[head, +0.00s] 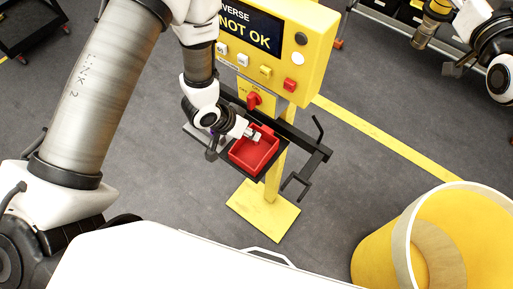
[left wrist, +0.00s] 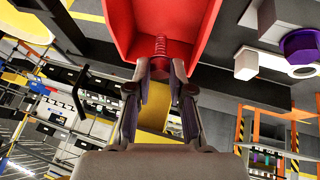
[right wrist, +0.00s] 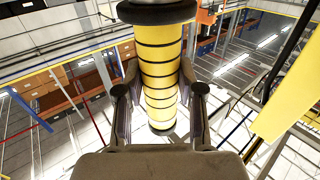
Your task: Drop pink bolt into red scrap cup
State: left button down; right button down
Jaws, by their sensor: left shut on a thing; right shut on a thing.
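My left gripper (head: 253,134) is over the red scrap cup (head: 238,160), an open box on the yellow stand. In the left wrist view, my left gripper (left wrist: 160,70) is shut on a threaded bolt (left wrist: 160,47) that looks red to pink. The red cup (left wrist: 120,25) shows just beyond the bolt in that view. I cannot tell whether the bolt touches the cup. My right gripper (right wrist: 157,85) is shut on a yellow cylinder with black bands (right wrist: 160,55). In the head view this cylinder (head: 429,27) shows at the upper right, away from the cup.
The yellow panel (head: 270,45) reads "NOT OK" above the cup. A black bracket (head: 310,150) juts out to the right of the cup. A large yellow bin (head: 385,250) stands at the lower right. A purple hex piece (left wrist: 300,45) and a white piece (left wrist: 246,66) show beside the cup.

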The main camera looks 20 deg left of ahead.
pick_arm(q)
jog(key=shift+s+r, duration=0.15)
jog(key=shift+s, duration=0.05)
pick_arm(e)
jog(key=shift+s+r, duration=0.25)
jog(key=shift+r, duration=0.05)
pick_arm(q)
jog(key=c, duration=1)
grip_release()
jog(key=shift+s+a, duration=0.1)
pick_arm(e)
jog(key=shift+s+a, duration=0.1)
pick_arm(q)
jog(key=shift+o, duration=0.2)
jog(key=shift+w, duration=0.3)
pick_arm(e)
jog(key=shift+w+f, duration=0.15)
jog(key=shift+w, duration=0.2)
jog(key=shift+s, duration=0.2)
pick_arm(q)
jog(key=v, duration=1.1)
jog(key=shift+s+r, duration=0.25)
jog(key=shift+r, duration=0.1)
jog(key=shift+a, duration=0.1)
pick_arm(e)
jog(key=shift+w, duration=0.1)
